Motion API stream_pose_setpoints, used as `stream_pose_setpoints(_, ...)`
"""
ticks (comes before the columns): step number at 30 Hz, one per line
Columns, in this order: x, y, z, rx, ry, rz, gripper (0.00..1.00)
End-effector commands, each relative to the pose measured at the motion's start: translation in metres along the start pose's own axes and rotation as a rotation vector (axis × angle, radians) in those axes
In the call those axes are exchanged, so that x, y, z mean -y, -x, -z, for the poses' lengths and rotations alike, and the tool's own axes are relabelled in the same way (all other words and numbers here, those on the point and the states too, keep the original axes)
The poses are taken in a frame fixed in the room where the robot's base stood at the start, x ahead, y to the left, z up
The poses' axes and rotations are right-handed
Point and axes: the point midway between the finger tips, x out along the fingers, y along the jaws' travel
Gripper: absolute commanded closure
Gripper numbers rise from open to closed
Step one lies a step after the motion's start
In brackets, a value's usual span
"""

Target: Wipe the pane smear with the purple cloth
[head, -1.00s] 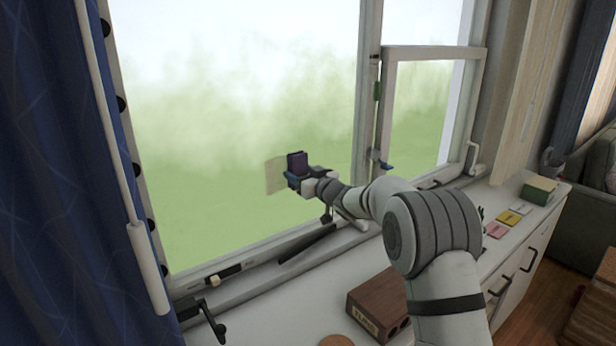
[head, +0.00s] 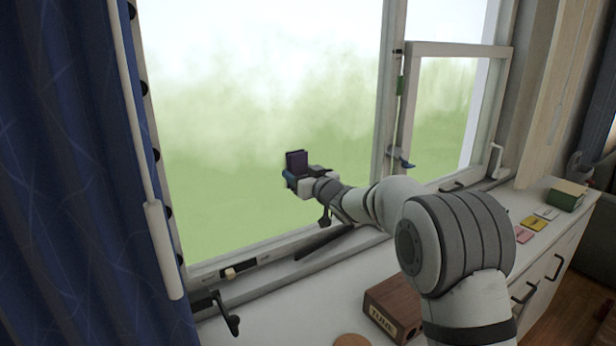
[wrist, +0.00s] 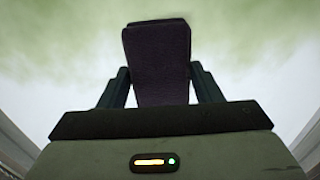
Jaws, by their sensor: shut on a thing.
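My gripper (head: 298,178) is shut on the purple cloth (head: 297,161), a small dark pad held upright in front of the large window pane (head: 240,120). The wrist view shows the cloth (wrist: 158,62) between the two dark fingers of my gripper (wrist: 162,85). The cloth's far face is hidden, so I cannot tell whether it touches the glass. No smear shows on the visible glass; the part behind the cloth and gripper is hidden.
The sill below holds a wooden block (head: 393,306) and a round brown disc (head: 351,340). Coloured cards (head: 526,236) and a green box (head: 566,195) lie to the right. A window crank (head: 228,318) and a blue curtain (head: 80,170) are at the left.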

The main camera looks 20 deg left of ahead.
Motion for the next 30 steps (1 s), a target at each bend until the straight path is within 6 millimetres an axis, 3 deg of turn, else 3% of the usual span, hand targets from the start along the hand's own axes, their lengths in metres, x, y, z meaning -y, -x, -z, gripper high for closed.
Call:
stream_pose_setpoints(15, 0.037, -0.001, -0.001, -0.001, 0.000, 0.001, 0.63)
stream_pose_setpoints(25, 0.037, 0.001, 0.018, -0.002, 0.001, 0.000, 0.63)
stream_pose_setpoints(30, 0.034, 0.001, 0.019, 0.000, 0.000, -0.002, 0.63)
